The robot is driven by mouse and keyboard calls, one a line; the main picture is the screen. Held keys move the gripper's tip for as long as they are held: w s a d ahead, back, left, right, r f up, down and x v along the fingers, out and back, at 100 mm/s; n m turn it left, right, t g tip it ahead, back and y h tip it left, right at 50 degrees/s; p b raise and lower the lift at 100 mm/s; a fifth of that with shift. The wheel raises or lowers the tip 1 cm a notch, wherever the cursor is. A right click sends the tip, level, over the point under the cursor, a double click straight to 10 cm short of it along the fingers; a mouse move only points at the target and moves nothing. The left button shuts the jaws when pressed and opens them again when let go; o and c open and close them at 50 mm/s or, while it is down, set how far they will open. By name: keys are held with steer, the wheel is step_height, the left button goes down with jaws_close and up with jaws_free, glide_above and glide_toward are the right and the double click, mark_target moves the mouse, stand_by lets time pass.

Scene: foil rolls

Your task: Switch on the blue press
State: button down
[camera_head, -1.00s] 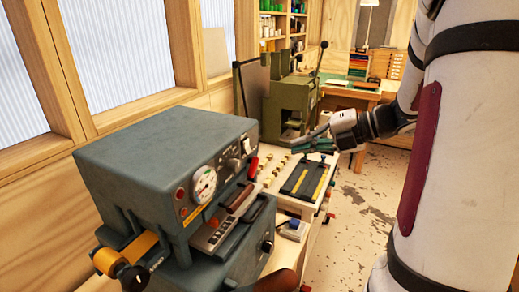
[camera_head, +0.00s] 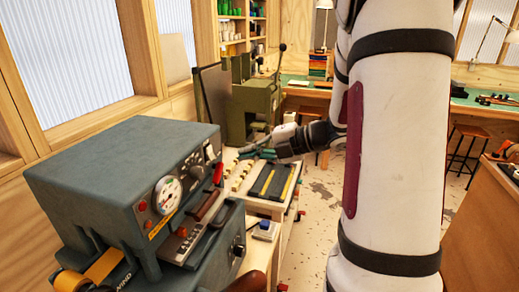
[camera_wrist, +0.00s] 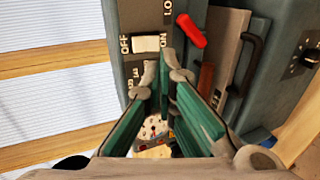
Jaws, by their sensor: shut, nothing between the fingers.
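The blue press (camera_head: 120,165) is a blue-grey box machine at the left of the head view, with a dial, lamps and controls on its front panel. Its white rocker switch (camera_wrist: 149,43) sits between the OFF and ON labels in the wrist view; I cannot tell which side is pressed in. The switch also shows small in the head view (camera_head: 211,152). My gripper (camera_wrist: 160,62) is shut and empty, its teal fingers pointing at the panel, tips just below the switch in the picture. In the head view my gripper (camera_head: 245,152) is just right of the press; contact cannot be told.
A red-handled lever (camera_wrist: 190,30) is close right of the switch. A round gauge (camera_wrist: 152,127) shows between my fingers. A green press (camera_head: 255,105) stands behind on the bench, and a dark tray (camera_head: 272,182) lies below my gripper.

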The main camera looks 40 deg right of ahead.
steer(key=x, duration=0.8)
steer(key=shift+p, duration=0.3)
steer(key=shift+w+f, duration=0.1)
steer(key=shift+w, duration=0.1)
steer(key=shift+w+a+f+t+y+b, duration=0.2)
steer(key=shift+w+f+t+y+b, duration=0.15)
steer(key=shift+f+t+b, duration=0.35)
glide_toward(208, 161)
steer(key=s+d+f, duration=0.1)
steer(key=s+d, duration=0.4)
steer(key=s, duration=0.1)
steer(key=shift+f, duration=0.3)
steer(key=shift+s, duration=0.1)
